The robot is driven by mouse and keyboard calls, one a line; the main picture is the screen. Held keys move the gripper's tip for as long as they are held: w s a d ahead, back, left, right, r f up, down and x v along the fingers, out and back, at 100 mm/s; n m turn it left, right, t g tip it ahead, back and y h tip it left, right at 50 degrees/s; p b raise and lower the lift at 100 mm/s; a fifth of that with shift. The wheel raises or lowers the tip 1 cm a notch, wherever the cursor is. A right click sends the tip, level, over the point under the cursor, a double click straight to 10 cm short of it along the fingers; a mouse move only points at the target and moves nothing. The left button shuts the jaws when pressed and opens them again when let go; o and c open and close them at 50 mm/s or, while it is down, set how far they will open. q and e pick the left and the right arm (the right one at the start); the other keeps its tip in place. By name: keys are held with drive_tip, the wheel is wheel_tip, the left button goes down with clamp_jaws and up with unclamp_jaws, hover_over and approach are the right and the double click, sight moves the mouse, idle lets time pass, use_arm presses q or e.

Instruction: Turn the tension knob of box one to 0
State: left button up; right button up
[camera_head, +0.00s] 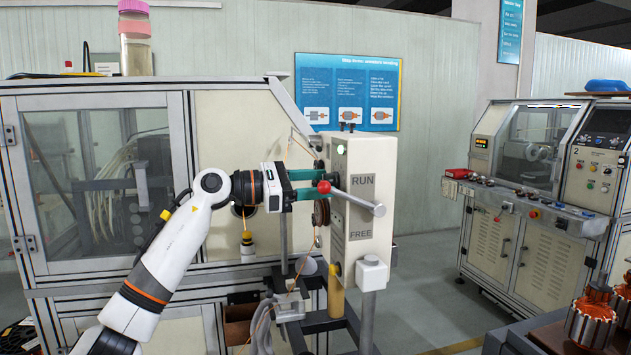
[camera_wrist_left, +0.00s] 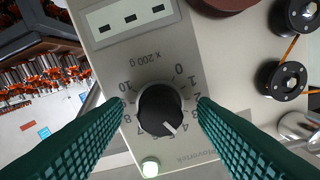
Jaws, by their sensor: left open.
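The tension box (camera_head: 362,215) is a cream upright box with RUN and FREE labels. In the left wrist view its face (camera_wrist_left: 225,65) shows a black tension knob (camera_wrist_left: 160,108) ringed by a 0 to 10 scale marked "x 200 g". The knob's white pointer line aims to the lower right, around 4 to 5, away from the 0 at upper right. My left gripper (camera_head: 318,185) is at the box's left side. In the wrist view its green-padded fingers (camera_wrist_left: 160,102) are open, one on each side of the knob, with gaps visible. The knob is hidden in the head view.
A lever with a red ball (camera_head: 324,187) and grey rod sticks out beside the left gripper. Dark rollers (camera_wrist_left: 290,80) with orange wire sit on the box face. A caged machine (camera_head: 95,180) stands behind; a second machine (camera_head: 540,190) stands at right.

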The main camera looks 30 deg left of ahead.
use_arm(q)
drive_tip(key=c, duration=1)
